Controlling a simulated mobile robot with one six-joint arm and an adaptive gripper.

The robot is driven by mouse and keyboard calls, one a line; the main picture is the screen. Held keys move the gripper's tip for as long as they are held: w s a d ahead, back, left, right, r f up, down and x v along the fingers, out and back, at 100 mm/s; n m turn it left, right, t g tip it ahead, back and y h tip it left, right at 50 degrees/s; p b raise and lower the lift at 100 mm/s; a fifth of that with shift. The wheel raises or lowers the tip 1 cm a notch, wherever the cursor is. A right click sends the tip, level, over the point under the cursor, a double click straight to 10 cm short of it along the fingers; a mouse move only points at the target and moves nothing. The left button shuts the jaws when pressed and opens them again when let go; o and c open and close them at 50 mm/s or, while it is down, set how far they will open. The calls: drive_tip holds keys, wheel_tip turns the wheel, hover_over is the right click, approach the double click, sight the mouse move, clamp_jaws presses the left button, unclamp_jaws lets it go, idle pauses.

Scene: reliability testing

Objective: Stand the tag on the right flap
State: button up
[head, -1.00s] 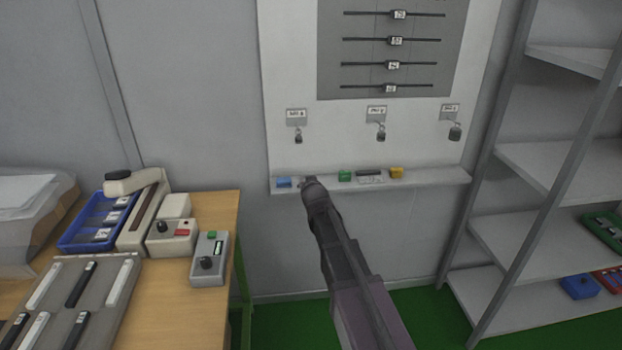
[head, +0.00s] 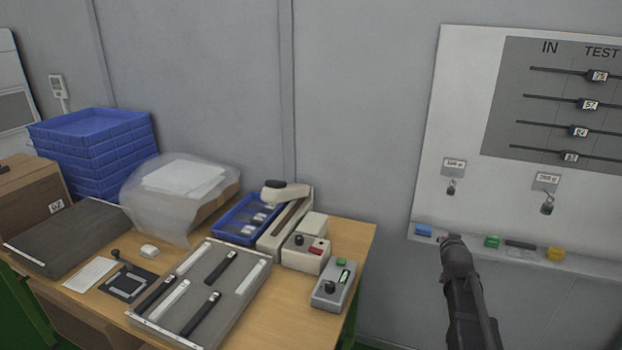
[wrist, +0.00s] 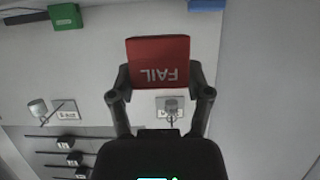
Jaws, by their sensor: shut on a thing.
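A red tag (wrist: 158,62) marked FAIL shows in the wrist view, upside down, between the two fingers of my gripper (wrist: 160,82). My gripper is shut on it. In the head view my gripper (head: 450,240) is at the board's ledge, just right of the blue block; the tag is hidden there. A grey panel with black and white strips (head: 198,292) lies on the wooden bench at the left. The strips may be flaps, but I cannot tell which one is the right flap.
The ledge (head: 590,265) holds a blue block (head: 423,230), a green block (head: 491,241) and a yellow block (head: 555,254). On the bench (head: 345,236) stand a control box (head: 333,287), a lever device (head: 290,215), a blue tray (head: 228,228) and stacked blue crates (head: 95,145).

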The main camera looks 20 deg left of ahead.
wheel_tip(320, 180, up, 12)
drive_tip(key=p, duration=1.1)
drive_tip(key=shift+p, duration=0.4)
drive_tip(key=shift+a, duration=0.15)
